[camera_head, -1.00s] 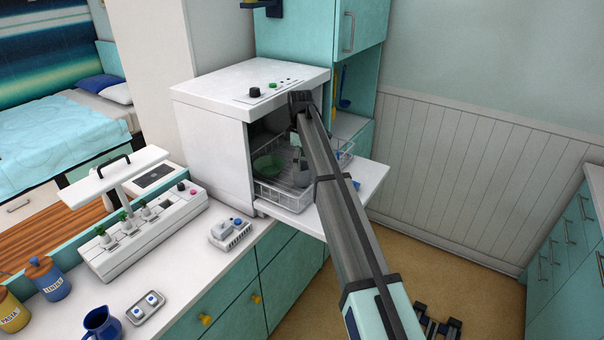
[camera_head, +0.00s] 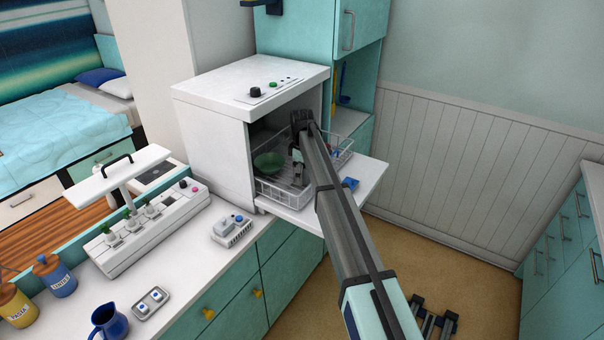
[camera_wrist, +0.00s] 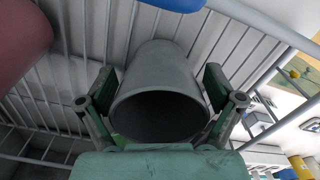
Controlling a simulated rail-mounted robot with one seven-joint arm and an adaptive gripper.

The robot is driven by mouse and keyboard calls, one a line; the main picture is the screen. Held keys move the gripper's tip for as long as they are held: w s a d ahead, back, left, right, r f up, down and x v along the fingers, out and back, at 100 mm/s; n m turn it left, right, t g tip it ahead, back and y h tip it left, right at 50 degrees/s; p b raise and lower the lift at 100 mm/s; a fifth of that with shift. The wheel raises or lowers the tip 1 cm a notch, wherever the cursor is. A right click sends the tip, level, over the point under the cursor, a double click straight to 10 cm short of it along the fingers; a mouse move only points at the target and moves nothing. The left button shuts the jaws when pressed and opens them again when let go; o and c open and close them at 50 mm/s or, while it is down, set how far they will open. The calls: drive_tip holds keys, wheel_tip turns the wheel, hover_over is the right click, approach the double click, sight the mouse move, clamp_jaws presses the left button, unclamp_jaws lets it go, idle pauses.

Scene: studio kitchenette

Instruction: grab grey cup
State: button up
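The grey cup (camera_wrist: 160,80) fills the middle of the wrist view, with its open rim facing the camera. It is in the wire rack (camera_head: 272,193) of the open white dishwasher. My gripper (camera_wrist: 160,88) has one finger on each side of the cup. Narrow gaps show between the fingertips and the cup wall, so the fingers look open around it. In the head view my gripper (camera_head: 298,168) is down inside the rack, and my arm and gripper mostly hide the cup there.
A green bowl (camera_head: 267,162) sits in the rack left of my gripper. A reddish item (camera_wrist: 22,38) and a blue item (camera_wrist: 178,3) are close by in the wrist view.

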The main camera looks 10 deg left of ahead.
drive_tip(key=c, duration=1.2)
